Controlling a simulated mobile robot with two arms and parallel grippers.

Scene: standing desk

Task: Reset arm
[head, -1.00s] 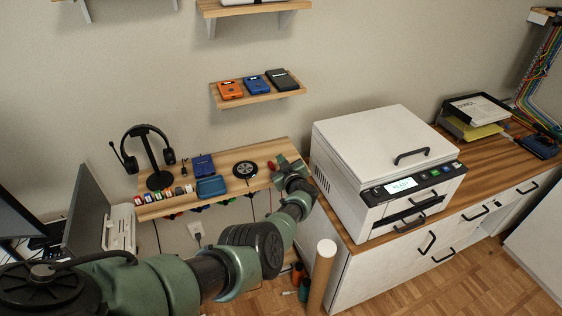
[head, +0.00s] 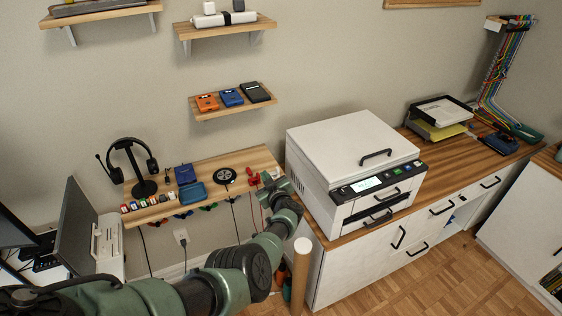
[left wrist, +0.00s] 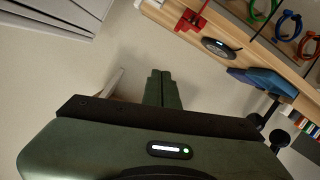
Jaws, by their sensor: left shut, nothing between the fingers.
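My left arm comes in from the lower left in the head view. Its green-grey gripper (head: 281,186) is by the right end of the narrow wooden wall shelf (head: 225,165), in front of the printer's left side. In the left wrist view the two fingers (left wrist: 162,88) are together with nothing between them. The red holder (left wrist: 190,20) at the shelf's end is apart from the fingers there. My right arm and gripper are in neither view.
The shelf carries a headset on a stand (head: 140,168), blue cases (head: 186,175) and a black disc (head: 224,176). A white printer (head: 350,165) stands on the cabinet at right. A cardboard tube (head: 301,270) stands near my arm. Bare wall lies beyond the fingers.

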